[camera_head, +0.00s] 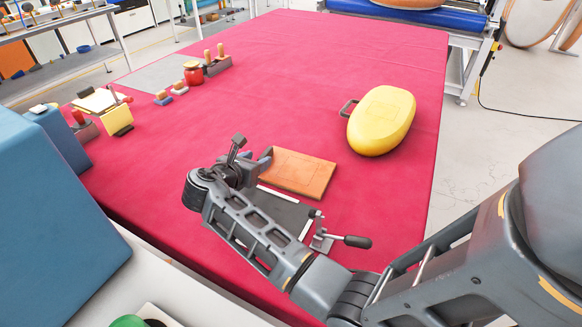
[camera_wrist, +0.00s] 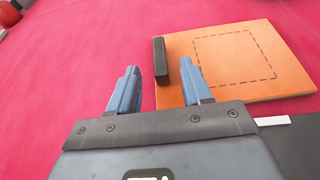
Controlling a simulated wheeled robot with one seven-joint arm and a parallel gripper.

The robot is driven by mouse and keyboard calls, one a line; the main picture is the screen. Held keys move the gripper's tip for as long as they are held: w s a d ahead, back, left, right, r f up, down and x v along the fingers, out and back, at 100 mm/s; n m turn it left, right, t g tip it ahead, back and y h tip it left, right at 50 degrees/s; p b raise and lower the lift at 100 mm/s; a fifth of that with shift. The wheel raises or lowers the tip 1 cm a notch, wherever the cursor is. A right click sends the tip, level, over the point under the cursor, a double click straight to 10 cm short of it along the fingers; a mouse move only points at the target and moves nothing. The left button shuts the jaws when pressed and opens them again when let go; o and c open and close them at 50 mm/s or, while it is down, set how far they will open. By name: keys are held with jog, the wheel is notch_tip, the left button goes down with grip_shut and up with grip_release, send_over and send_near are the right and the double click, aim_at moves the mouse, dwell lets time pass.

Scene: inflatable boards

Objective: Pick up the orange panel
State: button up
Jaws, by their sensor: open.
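The orange panel (camera_head: 305,174) lies flat on the red table in front of my gripper. It also shows in the wrist view (camera_wrist: 225,85), with a dashed square outline on its top. A dark block-like handle (camera_wrist: 160,62) stands at its left edge. My gripper (camera_wrist: 159,68) is open, with blue-grey fingers. In the wrist view the handle appears in the gap between the two fingertips, and the right finger overlaps the panel's near left corner. I cannot tell whether any finger touches it. In the head view my gripper (camera_head: 264,156) is at the panel's left end, and the handle is mostly hidden there.
A yellow rounded board (camera_head: 382,121) with a handle lies behind and right of the panel. A dark plate and a toggle clamp (camera_head: 340,241) sit at the near side. Small blocks and a red jar (camera_head: 193,73) stand far left on the red table (camera_head: 320,45). Its middle is clear.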

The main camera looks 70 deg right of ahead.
jog(key=shift+x, duration=1.4)
jog(key=shift+c, duration=0.2)
grip_shut()
